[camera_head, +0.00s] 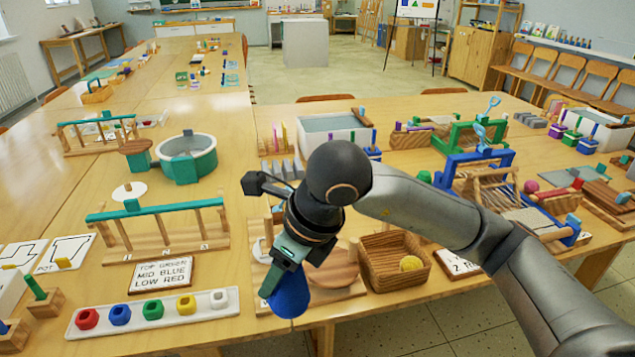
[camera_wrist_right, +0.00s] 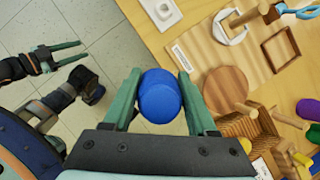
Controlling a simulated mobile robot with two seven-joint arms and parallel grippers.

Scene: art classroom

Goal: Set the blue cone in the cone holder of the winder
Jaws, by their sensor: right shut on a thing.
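My right gripper (camera_head: 282,272) is shut on the blue cone (camera_head: 290,292), which hangs at the front edge of the table. In the right wrist view the cone (camera_wrist_right: 160,96) sits between the two green fingers, over the floor beside the table edge. A wooden board (camera_wrist_right: 200,62), which looks like the winder, lies on the table with a round disc (camera_wrist_right: 226,90), a post and a pale ring (camera_wrist_right: 230,28). I cannot tell which part is the cone holder. My left gripper (camera_wrist_right: 78,56) is open and empty, away from the table in the wrist view.
A wooden basket (camera_head: 376,279) with a yellow ball (camera_head: 411,263) stands right of the board. A white tray (camera_head: 72,333) with several coloured pieces lies to the left. A sign card (camera_head: 162,274) lies behind it. Wooden looms (camera_head: 474,177) stand farther right.

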